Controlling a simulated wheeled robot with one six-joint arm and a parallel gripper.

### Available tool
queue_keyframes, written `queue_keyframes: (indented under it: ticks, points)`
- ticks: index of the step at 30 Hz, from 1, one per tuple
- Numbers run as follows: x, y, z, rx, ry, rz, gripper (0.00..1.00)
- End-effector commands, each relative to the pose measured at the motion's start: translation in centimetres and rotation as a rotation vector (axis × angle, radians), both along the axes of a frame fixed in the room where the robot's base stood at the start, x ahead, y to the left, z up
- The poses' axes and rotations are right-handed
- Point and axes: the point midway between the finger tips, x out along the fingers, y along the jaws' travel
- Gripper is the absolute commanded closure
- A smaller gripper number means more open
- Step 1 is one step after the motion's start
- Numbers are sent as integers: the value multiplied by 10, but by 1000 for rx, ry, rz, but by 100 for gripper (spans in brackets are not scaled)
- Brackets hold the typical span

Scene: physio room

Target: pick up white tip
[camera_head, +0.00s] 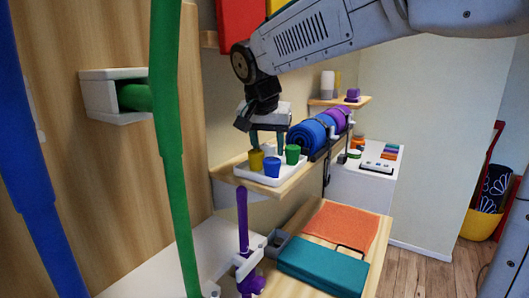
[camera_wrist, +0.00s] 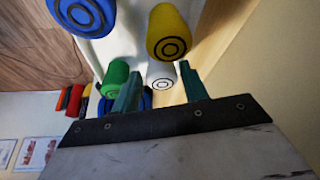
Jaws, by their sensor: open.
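The white tip (camera_wrist: 160,75) is a short white cylinder with ring marks on its end. In the wrist view it stands between the two green fingertips of my gripper (camera_wrist: 160,88), slightly beyond them. I cannot tell whether the fingers touch it. In the head view my gripper (camera_head: 267,143) points down over the white tray (camera_head: 264,181) on the wooden shelf. There the white tip (camera_head: 270,150) shows only in a small part behind the other tips. My gripper is open, with nothing clamped in it.
Close around are a yellow tip (camera_wrist: 167,32), a green tip (camera_wrist: 115,78) and a blue tip (camera_wrist: 82,13). A rolled blue mat (camera_head: 307,137) lies right of the tray. A green pole (camera_head: 168,120) stands in the foreground.

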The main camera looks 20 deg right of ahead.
Motion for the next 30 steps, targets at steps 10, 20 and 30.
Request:
queue_keyframes:
  ticks: [10, 20, 30]
  points:
    - [0, 2, 0, 0, 0, 3, 91]
    - [-3, 1, 7, 1, -1, 3, 90]
    - [-3, 0, 53, 1, -2, 3, 90]
